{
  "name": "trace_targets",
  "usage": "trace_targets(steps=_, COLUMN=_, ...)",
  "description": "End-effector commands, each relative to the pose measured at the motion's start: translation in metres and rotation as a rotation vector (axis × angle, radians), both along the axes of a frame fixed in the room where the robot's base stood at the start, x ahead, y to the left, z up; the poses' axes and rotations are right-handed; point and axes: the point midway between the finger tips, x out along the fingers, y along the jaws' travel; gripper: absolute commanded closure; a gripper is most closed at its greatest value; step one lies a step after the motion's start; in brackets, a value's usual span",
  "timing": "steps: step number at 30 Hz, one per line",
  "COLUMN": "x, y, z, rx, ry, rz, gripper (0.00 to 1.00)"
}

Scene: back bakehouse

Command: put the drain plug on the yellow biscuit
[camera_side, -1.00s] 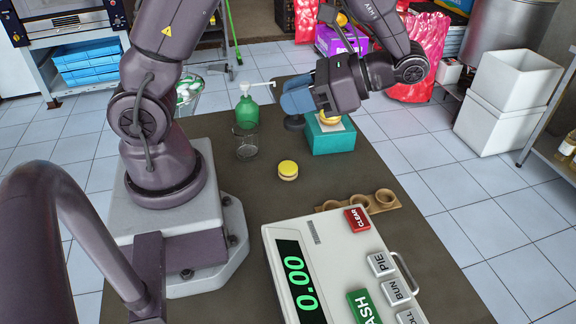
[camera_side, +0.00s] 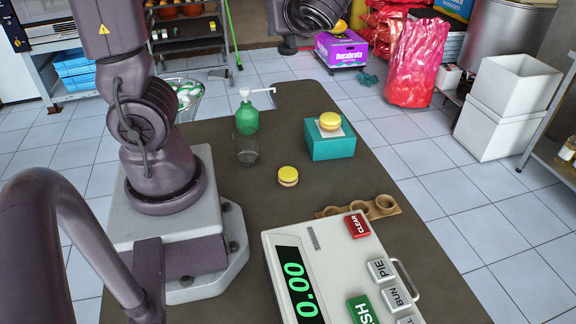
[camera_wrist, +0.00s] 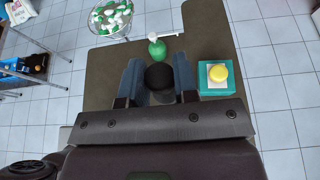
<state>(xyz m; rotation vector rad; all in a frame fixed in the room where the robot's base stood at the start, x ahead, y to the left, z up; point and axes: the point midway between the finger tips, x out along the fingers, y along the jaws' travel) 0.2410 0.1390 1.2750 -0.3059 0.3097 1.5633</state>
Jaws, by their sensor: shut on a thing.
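A black round drain plug (camera_wrist: 159,76) sits between the two blue fingers of my gripper (camera_wrist: 158,70) in the wrist view. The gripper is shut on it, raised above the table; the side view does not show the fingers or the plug. One yellow biscuit (camera_side: 287,176) lies flat on the table in the side view; my gripper's body appears to hide it in the wrist view. Another yellow round (camera_side: 330,121) lies on a pale square on top of a teal box (camera_side: 331,146). It also shows in the wrist view (camera_wrist: 217,73), right of the fingers.
A green pump bottle (camera_side: 246,117) and a clear glass (camera_side: 246,148) stand left of the teal box. A wooden holder with round cups (camera_side: 360,207) and a till (camera_side: 330,255) are nearer the camera. Bare table (camera_side: 215,133) lies around the table biscuit.

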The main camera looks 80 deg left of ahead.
Motion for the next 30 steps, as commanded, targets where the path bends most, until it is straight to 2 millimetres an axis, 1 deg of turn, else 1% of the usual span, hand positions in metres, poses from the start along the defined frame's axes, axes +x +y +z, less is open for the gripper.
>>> trace_targets(steps=1, x=0.0, y=0.0, z=-0.01, rx=0.002, ry=0.01, rz=0.0, gripper=0.99)
trace_targets(steps=11, x=-0.001, y=0.0, z=-0.068, rx=0.002, ry=0.009, rz=0.004, gripper=0.99)
trace_targets(steps=14, x=-0.001, y=0.0, z=-0.089, rx=0.002, ry=0.012, rz=0.004, gripper=0.99)
trace_targets(steps=16, x=-0.001, y=0.0, z=-0.105, rx=0.003, ry=0.012, rz=0.004, gripper=0.99)
trace_targets(steps=21, x=-0.002, y=0.0, z=-0.154, rx=0.003, ry=0.015, rz=0.005, gripper=0.99)
trace_targets(steps=24, x=-0.002, y=0.0, z=-0.176, rx=0.002, ry=0.01, rz=0.004, gripper=0.99)
trace_targets(steps=27, x=-0.001, y=0.0, z=-0.193, rx=0.001, ry=0.008, rz=0.005, gripper=0.99)
trace_targets(steps=30, x=-0.001, y=0.0, z=-0.203, rx=0.0, ry=0.004, rz=0.005, gripper=0.99)
